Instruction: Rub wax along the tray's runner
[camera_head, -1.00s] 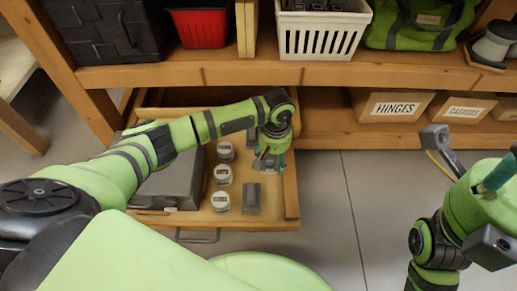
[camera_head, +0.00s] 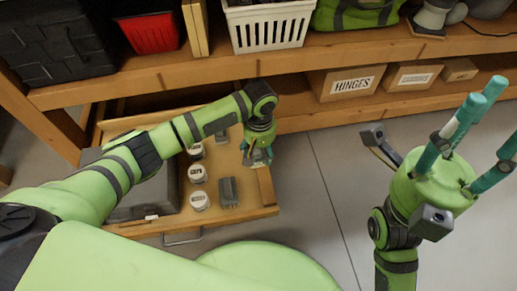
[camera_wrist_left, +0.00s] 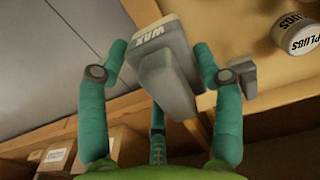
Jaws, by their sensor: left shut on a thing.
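The pulled-out wooden tray (camera_head: 235,214) shows in the head view, with a wooden strip (camera_head: 266,187) along its right side; I cannot tell whether this strip is the runner. My left gripper (camera_head: 257,157) is over the tray's right part, just behind the strip. I cannot tell whether the wax touches the wood. My right gripper (camera_head: 490,125) is open and empty at the right, its teal fingers spread.
The tray holds a dark grey case (camera_head: 140,203), several white-lidded jars (camera_head: 198,173) and a small grey block (camera_head: 229,191). Shelves behind carry a white basket (camera_head: 268,25) and a "HINGES" box (camera_head: 345,83). The floor (camera_head: 310,205) right of the tray is clear.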

